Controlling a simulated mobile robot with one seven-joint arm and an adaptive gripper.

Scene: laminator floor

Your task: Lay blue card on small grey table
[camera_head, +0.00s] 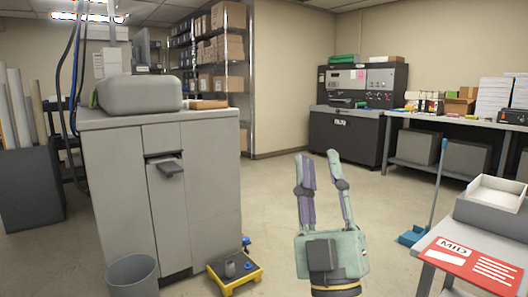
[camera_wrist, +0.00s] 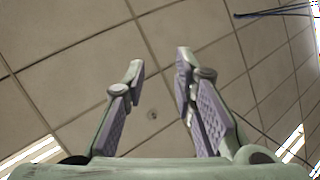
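My gripper (camera_head: 318,156) is raised in the lower middle of the head view. Its two fingers are apart with nothing between them. I cannot make out a blue card in either view. A light grey table (camera_head: 440,264) stands at the lower right, partly cut off by the frame; I cannot tell if it is the small grey table. A red sheet with white print (camera_head: 475,266) lies on it, beside a grey tray (camera_head: 487,213). My gripper is left of this table, not touching it.
A tall grey cabinet machine (camera_head: 120,190) stands at left, with a grey bin (camera_head: 133,275) and a low yellow platform (camera_head: 236,277) by it. A blue dustpan (camera_head: 413,236) is on the floor at right. A long workbench (camera_head: 470,122) is behind. The middle floor is clear.

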